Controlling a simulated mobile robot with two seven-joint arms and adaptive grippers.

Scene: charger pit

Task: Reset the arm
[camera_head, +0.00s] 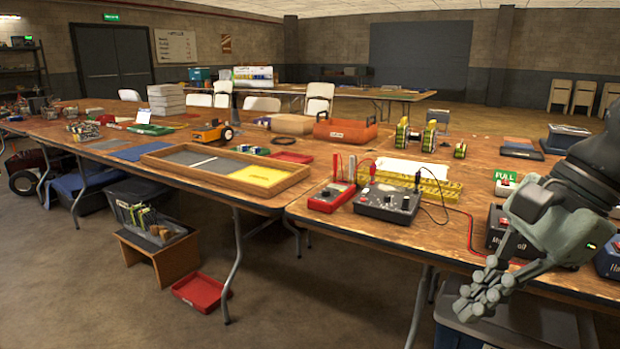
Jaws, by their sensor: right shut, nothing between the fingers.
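My right arm comes in from the right edge of the head view. Its right gripper (478,302) hangs at the front edge of the right-hand table (400,243), pointing down and left. Its fingers are shut with nothing between them. Part of a dark box (497,228) on the table shows behind the arm. My left gripper is not in the view.
A black meter box (388,203) and a red meter (331,197) stand on the table left of my right gripper. A wooden tray (180,177) lies further left. A grey bin (520,325) stands below the gripper. Open floor (300,300) lies in front of the tables.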

